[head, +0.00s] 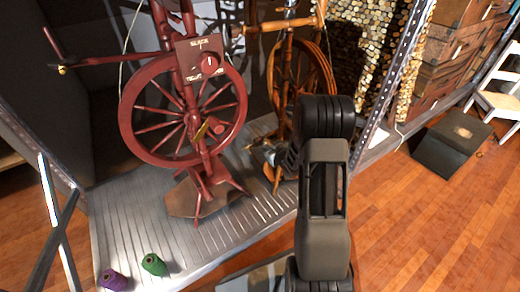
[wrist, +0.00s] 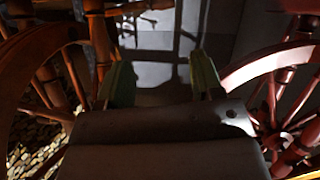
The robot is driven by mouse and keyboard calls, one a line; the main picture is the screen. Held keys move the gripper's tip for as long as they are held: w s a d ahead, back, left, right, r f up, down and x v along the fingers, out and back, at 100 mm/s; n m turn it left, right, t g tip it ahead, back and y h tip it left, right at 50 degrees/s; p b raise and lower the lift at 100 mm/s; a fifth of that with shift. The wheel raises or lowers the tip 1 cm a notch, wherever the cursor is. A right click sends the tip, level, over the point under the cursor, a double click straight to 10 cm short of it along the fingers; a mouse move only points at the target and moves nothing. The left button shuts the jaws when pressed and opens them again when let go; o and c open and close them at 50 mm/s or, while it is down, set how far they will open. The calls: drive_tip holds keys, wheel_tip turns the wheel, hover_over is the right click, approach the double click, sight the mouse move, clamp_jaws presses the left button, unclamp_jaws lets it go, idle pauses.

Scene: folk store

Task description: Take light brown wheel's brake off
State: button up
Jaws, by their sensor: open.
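The light brown spinning wheel (head: 300,75) stands on the metal shelf, partly hidden behind my arm in the head view. In the wrist view its rim and spokes (wrist: 22,58) are at the left. I cannot make out its brake. My gripper (wrist: 160,78) is open, with nothing seen between its fingers, and its tips reach between the two wheels. In the head view it is mostly hidden low beside the light brown wheel.
A dark red spinning wheel (head: 128,120) with a knob panel (head: 198,58) stands close on the left. Purple (head: 113,280) and green (head: 153,264) spools lie at the shelf's front. A metal post (head: 385,90) is on the right. Wooden floor beyond is mostly clear.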

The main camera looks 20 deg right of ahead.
sight(259, 140)
drive_tip(key=b+x, duration=0.1)
drive_tip(key=x, duration=0.3)
drive_tip(key=b+x, duration=0.2)
drive_tip(key=x, duration=0.2)
drive_tip(key=f+b+x, duration=0.1)
drive_tip(key=b+x, duration=0.1)
drive_tip(key=x, duration=0.3)
drive_tip(key=shift+s, duration=0.25)
drive_tip(key=shift+w+a, duration=0.1)
drive_tip(key=shift+w, duration=0.55)
drive_tip(key=shift+c, duration=0.3)
